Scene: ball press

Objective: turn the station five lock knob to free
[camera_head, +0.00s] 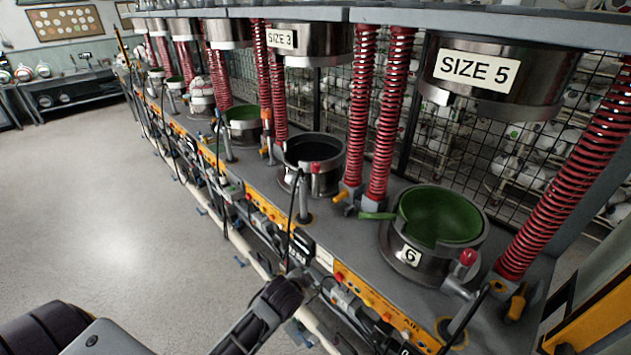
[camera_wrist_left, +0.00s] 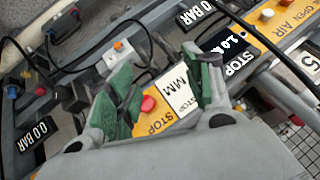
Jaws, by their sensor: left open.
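The SIZE 5 press head (camera_head: 500,75) hangs at the right in the head view. A red knob (camera_head: 468,257) is on the mould's right side. I cannot tell which part is the station five lock knob. My left gripper (camera_head: 303,283) is low in front of the bench, left of this mould and apart from it. In the left wrist view its green-padded fingers (camera_wrist_left: 163,75) are apart, with a red stop button (camera_wrist_left: 147,104) on the panel beyond. My right gripper is not seen.
The bench's front carries an orange button strip (camera_head: 375,305), hoses and pressure displays (camera_wrist_left: 232,42). Red springs (camera_head: 565,165) stand between bench and press heads. A SIZE 3 head (camera_head: 310,42) and more stations run back to the left. The floor (camera_head: 110,220) at left is clear.

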